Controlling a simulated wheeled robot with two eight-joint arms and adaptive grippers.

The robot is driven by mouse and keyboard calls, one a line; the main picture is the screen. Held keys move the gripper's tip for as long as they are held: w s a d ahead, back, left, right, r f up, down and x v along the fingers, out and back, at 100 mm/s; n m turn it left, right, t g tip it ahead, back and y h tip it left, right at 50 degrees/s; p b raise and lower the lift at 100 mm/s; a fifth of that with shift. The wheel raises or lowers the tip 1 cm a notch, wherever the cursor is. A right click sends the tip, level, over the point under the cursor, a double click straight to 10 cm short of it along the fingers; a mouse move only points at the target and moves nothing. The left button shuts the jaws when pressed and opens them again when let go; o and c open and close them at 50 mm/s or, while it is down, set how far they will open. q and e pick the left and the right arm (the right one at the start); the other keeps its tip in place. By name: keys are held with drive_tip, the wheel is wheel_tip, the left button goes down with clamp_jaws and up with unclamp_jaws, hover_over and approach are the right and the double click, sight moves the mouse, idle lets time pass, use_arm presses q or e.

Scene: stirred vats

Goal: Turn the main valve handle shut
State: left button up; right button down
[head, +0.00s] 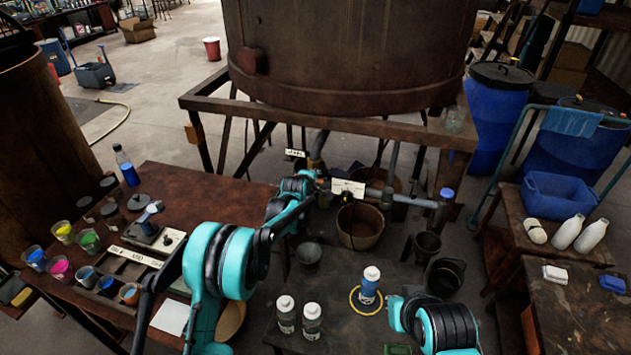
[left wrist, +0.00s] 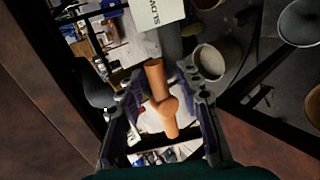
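My left gripper (head: 322,188) reaches under the big rusty vat, at the pipework in the head view. In the left wrist view my left gripper (left wrist: 160,112) has its two fingers spread apart. An orange-brown valve handle (left wrist: 163,105), a bar with a rounded middle, lies between them with a visible gap on each side. In the head view the handle is mostly hidden by the gripper. A white tag (head: 348,188) hangs beside it; in the left wrist view a lettered tag (left wrist: 160,12) shows at the top. My right gripper is not in view.
The rusty vat (head: 345,50) stands on a frame (head: 290,117) above the pipes. A bucket (head: 360,226) sits below the pipework. White bottles (head: 285,314) and a blue-labelled bottle (head: 369,285) stand on the near dark table. A side table (head: 190,190) holds paint cups.

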use_arm(q)
drive_tip(key=v, duration=1.2)
drive_tip(key=shift+a, duration=0.15)
drive_tip(key=s+a+r+m+g+y, duration=0.1)
drive_tip(key=s+a+r+m, duration=0.3)
drive_tip(key=s, duration=0.4)
drive_tip(key=s+a+r+m+g, duration=0.1)
drive_tip(key=s+a+r+m, duration=0.15)
drive_tip(key=s+a, duration=0.45)
drive_tip(key=s+a+f+m+y, duration=0.1)
drive_tip(key=s+a+f+m, duration=0.1)
drive_tip(key=s, duration=1.1)
drive_tip(key=s+a+f+m+g+y, duration=0.1)
drive_tip(key=s+a+m, duration=0.3)
drive_tip(key=s, duration=0.8)
drive_tip(key=shift+s+f+m+g, duration=0.35)
drive_tip(key=shift+f+m, duration=0.4)
drive_tip(key=shift+m, duration=0.2)
drive_tip(key=shift+a, duration=0.15)
